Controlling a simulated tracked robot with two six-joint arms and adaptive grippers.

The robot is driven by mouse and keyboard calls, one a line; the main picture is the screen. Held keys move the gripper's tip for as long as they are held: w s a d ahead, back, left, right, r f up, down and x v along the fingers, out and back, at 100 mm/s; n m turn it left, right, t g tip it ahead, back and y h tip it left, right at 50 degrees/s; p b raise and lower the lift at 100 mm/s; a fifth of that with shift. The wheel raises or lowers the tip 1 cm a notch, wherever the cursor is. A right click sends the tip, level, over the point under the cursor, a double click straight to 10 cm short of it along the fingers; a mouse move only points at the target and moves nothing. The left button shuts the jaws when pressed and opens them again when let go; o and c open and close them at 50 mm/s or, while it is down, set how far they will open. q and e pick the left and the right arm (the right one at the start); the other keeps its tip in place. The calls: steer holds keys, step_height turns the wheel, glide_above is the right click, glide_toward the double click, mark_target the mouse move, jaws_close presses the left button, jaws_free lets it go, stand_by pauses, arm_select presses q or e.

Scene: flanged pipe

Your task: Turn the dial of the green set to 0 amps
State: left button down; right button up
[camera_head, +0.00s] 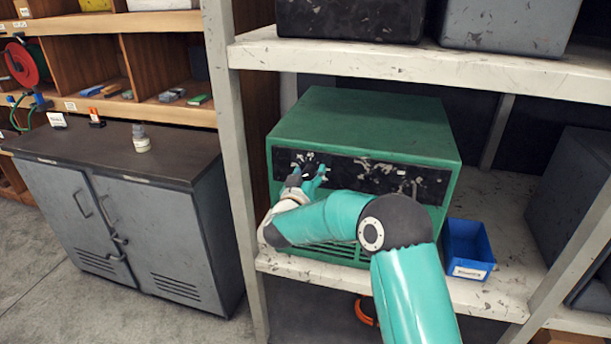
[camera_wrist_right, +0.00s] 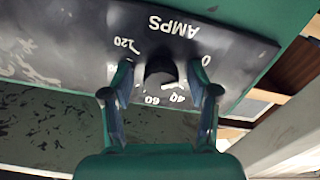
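The green set (camera_head: 365,125) stands on the middle shelf, with a scuffed black panel (camera_head: 405,180) across its front. My right gripper (camera_head: 312,172) is at the left part of this panel and covers the dial in the head view. In the right wrist view the black dial (camera_wrist_right: 160,72) lies between the two fingers of my right gripper (camera_wrist_right: 160,88), with a gap on each side. The fingers are open. The scale is upside down, with AMPS, 120, 60, 40 and 0 around the dial. A white mark at the dial points towards 40. My left gripper is out of view.
A blue bin (camera_head: 467,245) stands on the shelf right of the set. The white upper shelf (camera_head: 420,65) runs above it and a grey post (camera_head: 235,150) stands at its left. A grey cabinet (camera_head: 120,165) is farther left.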

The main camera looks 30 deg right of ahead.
steer(key=shift+s+a+f, duration=0.1)
steer(key=shift+s+a, duration=0.25)
steer(key=shift+a, duration=0.2)
steer(key=v, duration=1)
steer(key=shift+s+a, duration=0.2)
steer(key=shift+s, duration=0.15)
steer(key=shift+d, duration=0.1)
